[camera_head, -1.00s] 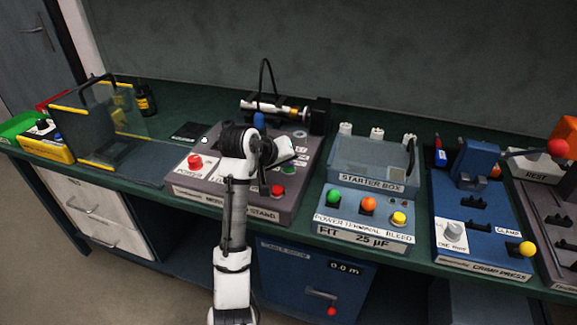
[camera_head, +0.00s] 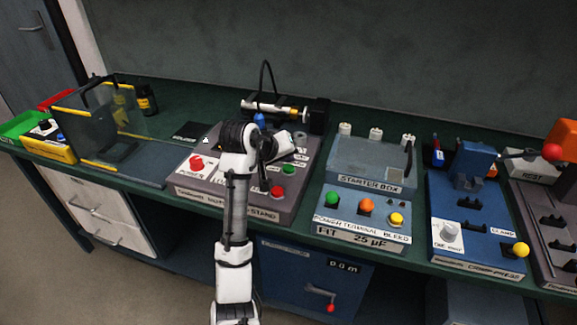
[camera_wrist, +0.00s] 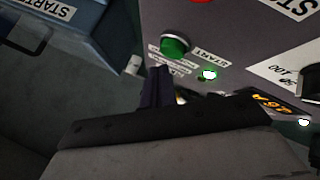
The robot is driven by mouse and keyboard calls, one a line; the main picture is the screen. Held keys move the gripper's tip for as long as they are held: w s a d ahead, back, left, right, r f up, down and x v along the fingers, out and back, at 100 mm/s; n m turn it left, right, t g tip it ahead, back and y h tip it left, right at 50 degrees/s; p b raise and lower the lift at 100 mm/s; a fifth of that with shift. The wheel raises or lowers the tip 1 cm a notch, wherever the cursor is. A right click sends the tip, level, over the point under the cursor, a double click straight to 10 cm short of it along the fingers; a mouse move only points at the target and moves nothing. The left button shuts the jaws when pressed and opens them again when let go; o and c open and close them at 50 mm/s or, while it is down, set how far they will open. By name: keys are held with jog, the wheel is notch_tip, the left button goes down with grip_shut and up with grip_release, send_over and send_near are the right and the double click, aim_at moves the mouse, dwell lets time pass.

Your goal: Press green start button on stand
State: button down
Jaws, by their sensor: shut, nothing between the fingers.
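The grey motor test stand (camera_head: 240,205) is on the green bench behind my arm. Its green start button (camera_head: 289,169) shows on the right part of the top, above a red button (camera_head: 277,192). In the wrist view the green button (camera_wrist: 174,46) is round, domed and beside a START label. My gripper (camera_wrist: 159,73) is shut and empty, its dark fingertips just below the button in that picture. A small gap shows between them; touch is not evident. In the head view my gripper (camera_head: 298,138) is above the stand, its tips hard to make out.
A starter box (camera_head: 372,168) with green, orange and yellow buttons stands to the right, close to the stand. A blue crimp press (camera_head: 478,225) is farther right. A clear guard (camera_head: 95,120) is at left.

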aim_at(286, 169)
jog(key=shift+r+p, duration=2.45)
jog(key=shift+r, duration=0.1)
jog(key=shift+f, duration=0.1)
